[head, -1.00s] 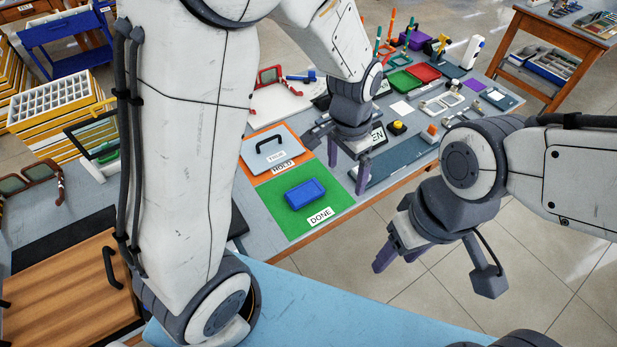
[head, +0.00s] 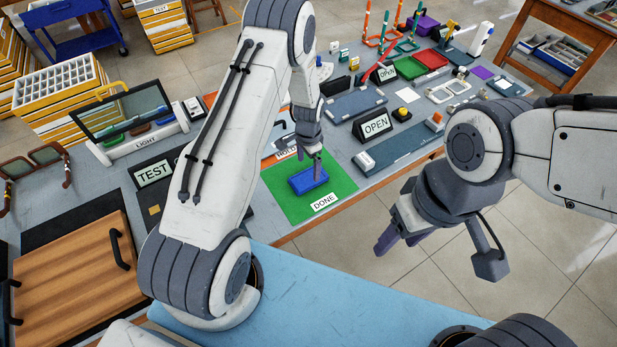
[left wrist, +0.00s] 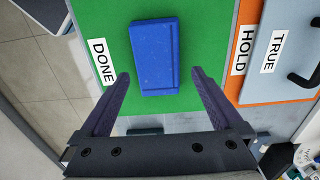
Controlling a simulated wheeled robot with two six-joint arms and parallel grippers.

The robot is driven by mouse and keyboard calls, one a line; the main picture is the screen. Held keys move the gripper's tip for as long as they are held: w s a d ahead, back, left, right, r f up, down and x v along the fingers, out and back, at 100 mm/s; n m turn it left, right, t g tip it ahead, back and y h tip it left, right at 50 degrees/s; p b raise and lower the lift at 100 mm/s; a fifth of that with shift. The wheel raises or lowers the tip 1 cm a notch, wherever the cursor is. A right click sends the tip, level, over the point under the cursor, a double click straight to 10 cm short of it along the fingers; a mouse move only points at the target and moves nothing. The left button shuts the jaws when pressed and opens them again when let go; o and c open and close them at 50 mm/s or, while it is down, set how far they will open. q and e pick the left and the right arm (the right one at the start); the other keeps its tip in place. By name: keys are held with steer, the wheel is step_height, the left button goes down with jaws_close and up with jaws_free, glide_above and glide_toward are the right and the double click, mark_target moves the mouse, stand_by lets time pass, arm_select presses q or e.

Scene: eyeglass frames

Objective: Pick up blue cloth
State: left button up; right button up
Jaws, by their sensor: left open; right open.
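A blue rectangular item (head: 308,181) lies on the green DONE mat (head: 340,183). It looks like a folded cloth or a shallow tray; I cannot tell which. My left gripper (head: 317,168) is directly over it in the head view, pointing down. In the left wrist view the blue item (left wrist: 155,58) appears between the spread fingers of my left gripper (left wrist: 161,74), which is open and empty. Whether the fingers touch it is unclear. My right gripper (head: 399,242) is open and empty, hanging over the floor in front of the table.
An orange HOLD mat (left wrist: 268,35) with a grey TRUE plate (left wrist: 275,70) adjoins the green mat. An OPEN sign (head: 375,126) and grey trays stand right of it.

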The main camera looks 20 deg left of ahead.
mark_target(308, 177)
arm_select(q)
steer(key=shift+s+f+p, duration=0.15)
steer(key=shift+f+p, duration=0.15)
steer(key=shift+f, duration=0.05)
step_height(308, 177, down, 3)
steer(key=shift+s+d+f+p, duration=0.1)
steer(key=shift+f+p, duration=0.05)
steer(key=shift+p, duration=0.55)
steer(key=shift+f, duration=0.5)
steer(key=c, duration=1.1)
